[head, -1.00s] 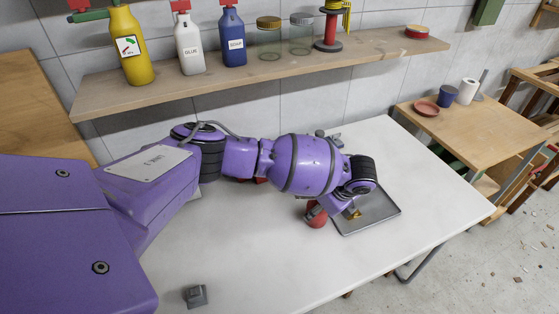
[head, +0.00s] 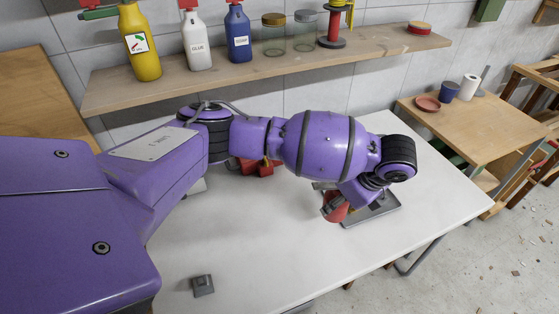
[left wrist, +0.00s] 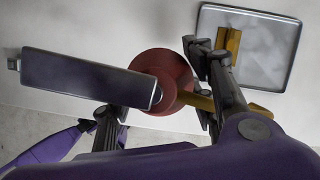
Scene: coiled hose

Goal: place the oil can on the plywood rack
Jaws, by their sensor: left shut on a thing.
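The oil can (head: 337,208) is red and round with brass-coloured parts. It is partly hidden by my left gripper (head: 336,200) in the head view. In the left wrist view the red can body (left wrist: 165,72) lies between the dark fingers of my left gripper (left wrist: 160,102), which is shut on it. A dark grey slab (left wrist: 85,78) covers part of the can there. A wooden wall shelf (head: 290,70), perhaps the plywood rack, runs above the table at the back. My right gripper is not in view.
A grey metal tray (head: 375,214) lies beside the can on the white table (head: 250,235). The shelf holds a yellow bottle (head: 140,45), a glue bottle (head: 197,42), a blue bottle (head: 238,35), jars and a red spool (head: 333,28). A red object (head: 258,168) sits behind my arm.

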